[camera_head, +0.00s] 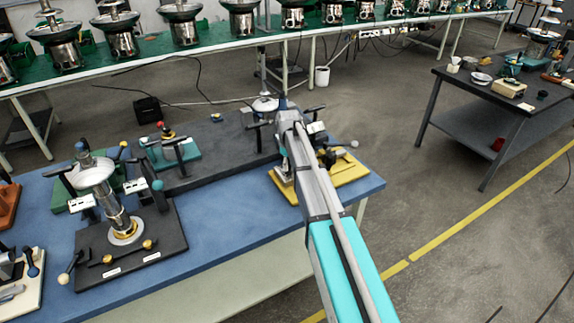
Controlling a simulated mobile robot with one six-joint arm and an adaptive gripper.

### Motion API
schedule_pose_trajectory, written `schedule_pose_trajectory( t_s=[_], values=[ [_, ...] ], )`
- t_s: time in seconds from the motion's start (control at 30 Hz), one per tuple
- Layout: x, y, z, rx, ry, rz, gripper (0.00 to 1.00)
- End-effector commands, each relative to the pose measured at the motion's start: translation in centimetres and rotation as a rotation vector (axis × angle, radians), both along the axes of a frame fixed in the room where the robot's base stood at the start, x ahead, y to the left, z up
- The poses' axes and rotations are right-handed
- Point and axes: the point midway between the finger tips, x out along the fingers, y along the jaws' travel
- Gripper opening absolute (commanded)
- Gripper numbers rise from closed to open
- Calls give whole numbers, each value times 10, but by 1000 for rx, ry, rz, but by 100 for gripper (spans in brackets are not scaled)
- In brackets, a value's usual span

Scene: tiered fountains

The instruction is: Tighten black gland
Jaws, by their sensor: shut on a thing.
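My arm reaches from the bottom of the head view to the far right end of the blue table. My gripper (287,112) is at its far end, close to a fixture there. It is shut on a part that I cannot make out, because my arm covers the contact. The fixture shows black handles (316,110) and a yellow base (342,171) around my arm. A silver dish (265,104) shows just behind the gripper. I cannot single out the black gland; it may be hidden behind my arm or too small to tell.
The blue table (225,228) also holds a silver column fixture on a black base (165,250), a green fixture (180,152) and a dark grey plate (215,180). A long bench (150,68) with several bowl machines stands behind. A dark table (530,108) stands right, beyond open floor.

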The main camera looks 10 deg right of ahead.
Motion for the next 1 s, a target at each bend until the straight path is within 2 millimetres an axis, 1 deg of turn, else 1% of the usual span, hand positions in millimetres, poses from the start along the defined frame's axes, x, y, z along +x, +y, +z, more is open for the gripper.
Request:
schedule_pose_trajectory(
  t_s=[0.27, 0.47, 0.67, 1.0],
  values=[
    [-2, 1, 0, 7, 5, -44, 0],
    [-3, 1, 0, 6, 5, -141, 0],
    [-3, 1, 0, 6, 6, -293, 0],
    [-3, 1, 0, 3, 6, -612, 0]
  ],
)
